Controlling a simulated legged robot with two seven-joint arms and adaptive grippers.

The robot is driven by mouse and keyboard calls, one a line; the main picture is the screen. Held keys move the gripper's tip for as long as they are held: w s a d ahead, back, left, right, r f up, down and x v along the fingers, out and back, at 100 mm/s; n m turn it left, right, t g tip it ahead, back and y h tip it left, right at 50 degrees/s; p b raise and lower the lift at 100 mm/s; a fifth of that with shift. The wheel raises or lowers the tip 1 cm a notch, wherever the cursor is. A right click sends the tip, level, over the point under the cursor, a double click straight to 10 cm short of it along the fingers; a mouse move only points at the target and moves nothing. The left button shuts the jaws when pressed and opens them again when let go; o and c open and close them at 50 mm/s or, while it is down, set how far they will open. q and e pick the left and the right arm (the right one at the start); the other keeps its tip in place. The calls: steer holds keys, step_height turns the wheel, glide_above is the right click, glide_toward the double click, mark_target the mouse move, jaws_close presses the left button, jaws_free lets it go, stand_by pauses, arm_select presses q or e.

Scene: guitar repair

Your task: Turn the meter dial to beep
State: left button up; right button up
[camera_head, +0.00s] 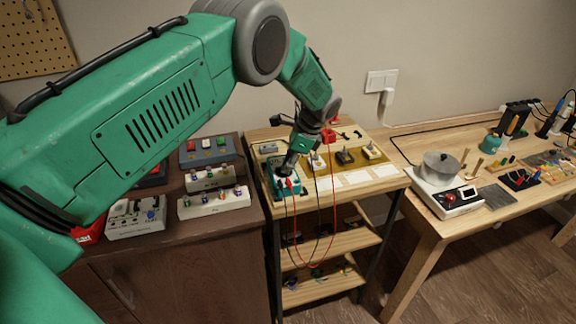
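The meter (281,187) is a small teal-edged box at the front left of the light wooden shelf-stand's top. A red lead (333,200) and a black lead hang from its front. My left gripper (287,168) reaches down over the meter, with its dark fingertips at or just above the meter's face. The fingers cover the dial, so I cannot see its setting or whether they touch it. The finger opening is too small to make out. My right gripper is not in view.
Several small pedals stand on the stand's top beside the meter. A dark cabinet (250,222) at left holds more pedal boxes. At right, a wooden bench (410,150) carries a soldering pot (440,168) on a white base, and tools. The leads hang in front of the stand's shelves.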

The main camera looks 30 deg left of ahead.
arm_select(q)
steer(key=o, duration=0.4)
steer(key=shift+w, duration=0.15)
steer(key=shift+d+r, duration=0.1)
steer(key=v, duration=1.1)
steer(key=shift+w+d+r, duration=0.1)
steer(key=shift+w+r, duration=0.05)
steer(key=shift+r, duration=0.1)
